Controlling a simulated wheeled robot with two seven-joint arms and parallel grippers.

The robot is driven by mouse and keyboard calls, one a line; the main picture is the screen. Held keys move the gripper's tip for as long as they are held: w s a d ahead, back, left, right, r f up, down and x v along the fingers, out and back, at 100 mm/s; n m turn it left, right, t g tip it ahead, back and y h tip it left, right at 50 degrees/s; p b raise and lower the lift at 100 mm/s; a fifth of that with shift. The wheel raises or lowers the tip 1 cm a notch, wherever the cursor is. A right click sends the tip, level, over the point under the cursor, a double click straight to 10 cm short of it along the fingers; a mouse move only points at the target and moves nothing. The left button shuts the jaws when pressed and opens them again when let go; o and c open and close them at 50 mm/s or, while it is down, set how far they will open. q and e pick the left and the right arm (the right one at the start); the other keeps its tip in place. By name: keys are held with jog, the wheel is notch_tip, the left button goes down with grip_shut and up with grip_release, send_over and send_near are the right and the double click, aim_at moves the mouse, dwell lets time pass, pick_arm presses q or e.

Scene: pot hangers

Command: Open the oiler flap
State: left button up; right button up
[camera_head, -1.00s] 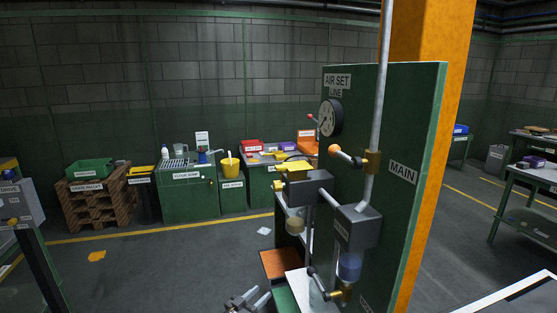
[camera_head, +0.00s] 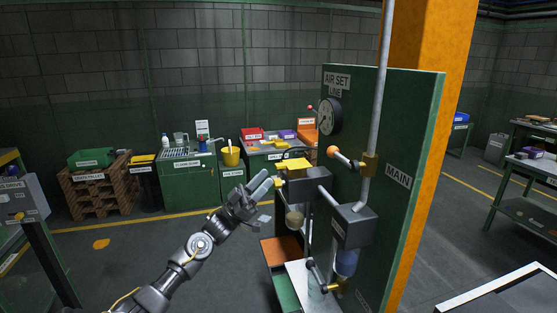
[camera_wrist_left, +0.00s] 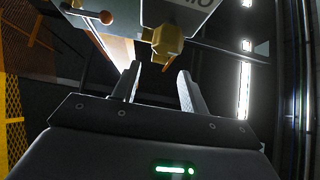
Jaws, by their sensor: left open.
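The oiler unit (camera_head: 309,187) is a dark block on the green air-set board, with a clear bowl (camera_head: 295,218) under it. Its yellow flap (camera_head: 293,164) lies roughly flat across the top in the head view. My left gripper (camera_head: 265,190) is open and empty, just left of the oiler and slightly below the flap; it looks apart from it. In the left wrist view, the two fingers (camera_wrist_left: 157,88) stand apart with nothing between them. A brass-yellow part (camera_wrist_left: 165,42) shows beyond the fingertips; I cannot tell whether it is the flap. My right gripper is out of view.
An orange-ball lever (camera_head: 335,152), a vertical pipe (camera_head: 382,90), a second dark unit (camera_head: 353,227) with a blue bowl and a gauge (camera_head: 329,117) stick out from the board (camera_head: 415,130).

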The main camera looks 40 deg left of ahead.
aim_at(279, 164)
pick_arm(q)
jog(key=p+x, duration=0.3)
jog(key=x, duration=0.4)
grip_shut()
